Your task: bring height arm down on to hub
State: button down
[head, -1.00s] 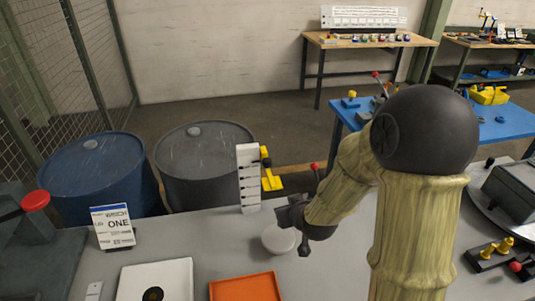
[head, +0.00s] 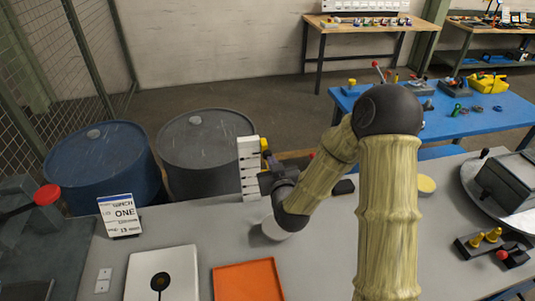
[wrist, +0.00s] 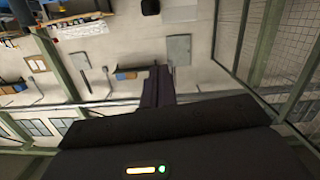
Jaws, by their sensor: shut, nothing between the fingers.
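A white upright post with black marks (head: 249,168) stands at the back edge of the bench. A small yellow part of the height arm (head: 265,146) shows at its right side; the rest is hidden behind my gripper. My gripper (head: 267,180) is beside the post's lower right side; whether it touches the height arm cannot be told. In the wrist view its dark fingers (wrist: 158,86) are together with nothing between them. A round white piece (head: 274,229) lies below, partly behind my arm; I cannot tell if it is the hub.
A grey box (head: 508,180) and yellow pegs (head: 484,238) are at the right. Two drums (head: 205,150) stand behind the bench.

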jog(key=p, duration=0.5)
send_over(268, 154)
jog(key=s, duration=0.3)
jog(key=shift+w+a+f+p, duration=0.15)
jog(key=shift+f+p, duration=0.1)
jog(key=shift+f, duration=0.65)
jog(key=shift+w+d+f+p, duration=0.15)
jog(key=shift+f+p, duration=0.15)
jog(key=shift+f, duration=0.55)
jog(key=shift+w+a+f+p, duration=0.15)
jog(key=shift+f+p, duration=0.1)
jog(key=shift+f, duration=0.65)
notch_tip(268, 154, down, 16)
jog(key=b, duration=1.6)
jog(key=shift+f+b, duration=0.25)
jog(key=shift+b, duration=0.15)
jog(key=shift+r, duration=0.1)
